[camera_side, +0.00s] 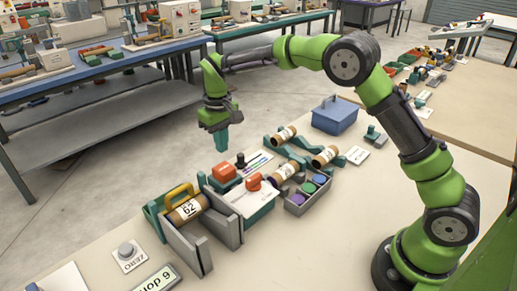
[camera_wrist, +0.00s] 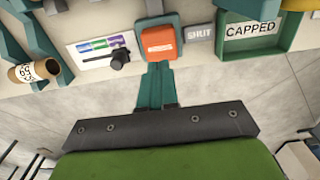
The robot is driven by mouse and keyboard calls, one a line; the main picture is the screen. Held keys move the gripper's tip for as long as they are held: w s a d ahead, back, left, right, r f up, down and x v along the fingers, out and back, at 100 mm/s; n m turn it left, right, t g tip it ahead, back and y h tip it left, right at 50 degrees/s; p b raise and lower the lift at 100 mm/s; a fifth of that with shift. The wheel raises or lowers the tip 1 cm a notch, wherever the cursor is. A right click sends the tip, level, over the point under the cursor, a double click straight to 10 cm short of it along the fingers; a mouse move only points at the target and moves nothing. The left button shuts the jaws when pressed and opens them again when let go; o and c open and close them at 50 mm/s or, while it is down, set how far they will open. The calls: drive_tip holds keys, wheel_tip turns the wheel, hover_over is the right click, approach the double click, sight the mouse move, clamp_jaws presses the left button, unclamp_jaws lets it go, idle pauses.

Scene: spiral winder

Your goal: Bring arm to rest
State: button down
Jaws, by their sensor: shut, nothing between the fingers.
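My gripper (camera_side: 220,138) hangs in the air, fingers pointing down, near the far edge of the table and beyond the row of fixtures. Its teal fingers are closed together and empty; they also show in the wrist view (camera_wrist: 157,72). An orange block (camera_side: 224,171) on a teal base sits on the table near the gripper, apart from it; it shows just past the fingertips in the wrist view (camera_wrist: 159,43), beside a SHUT label (camera_wrist: 199,33). A dark knob (camera_side: 240,160) stands beside it by a strip of coloured marks (camera_wrist: 104,46).
A tube labelled 62 (camera_side: 187,209) lies in a fixture with a yellow handle. Several brown tubes (camera_side: 325,156) rest on teal cradles. A grey tray (camera_side: 309,195) holds coloured discs. A blue box (camera_side: 335,115) stands behind. A CAPPED tray (camera_wrist: 290,45) shows in the wrist view. Open floor lies beyond the table.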

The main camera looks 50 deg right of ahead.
drive_tip(key=shift+w, duration=0.15)
drive_tip(key=shift+s+f, duration=0.3)
drive_tip(key=shift+s, duration=0.25)
drive_tip(key=shift+s+f, duration=0.3)
drive_tip(key=shift+s, duration=0.25)
drive_tip(key=s+d+r+m+t, duration=0.1)
drive_tip(key=s+r, duration=0.3)
drive_tip(key=s, duration=0.5)
drive_tip(key=s+d+r+m+t+y, duration=0.1)
drive_tip(key=s+r+t, duration=0.2)
drive_tip(key=s+r, duration=0.2)
drive_tip(key=s+d+r+m+t+y, duration=0.1)
drive_tip(key=s+d+r+m+t, duration=0.1)
drive_tip(key=s, duration=1)
wheel_tip(320, 180, up, 3)
drive_tip(key=shift+s+f+t, duration=0.2)
drive_tip(key=shift+s+t, duration=0.15)
drive_tip(key=shift+t, duration=0.25)
drive_tip(key=shift+d, duration=0.1)
